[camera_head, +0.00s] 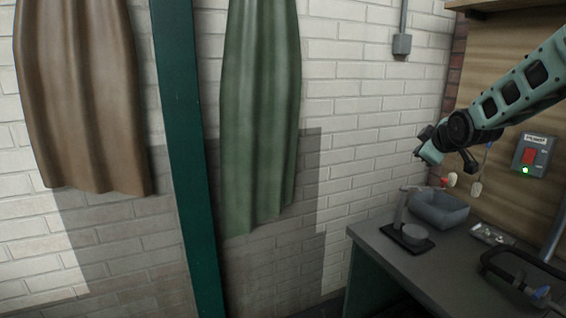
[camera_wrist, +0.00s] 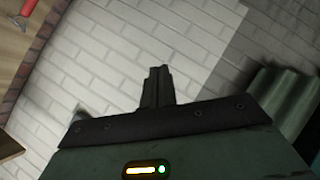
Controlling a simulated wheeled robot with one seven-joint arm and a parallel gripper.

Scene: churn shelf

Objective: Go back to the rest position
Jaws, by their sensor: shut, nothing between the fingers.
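My gripper (camera_head: 424,150) is raised at the right of the head view, at the end of my green arm. It hangs in the air above the grey bench, in front of the white brick wall. In the wrist view its two dark fingers (camera_wrist: 157,84) are together with nothing between them. The wall fills most of the wrist view behind them.
A grey bench (camera_head: 385,255) holds a grey bin (camera_head: 440,209), a small stand on a dark tray (camera_head: 406,239) and a black clamp-like tool (camera_head: 520,268). A switch box (camera_head: 533,155) is on the wooden panel. Brown (camera_head: 85,100) and green (camera_head: 260,110) curtains hang left.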

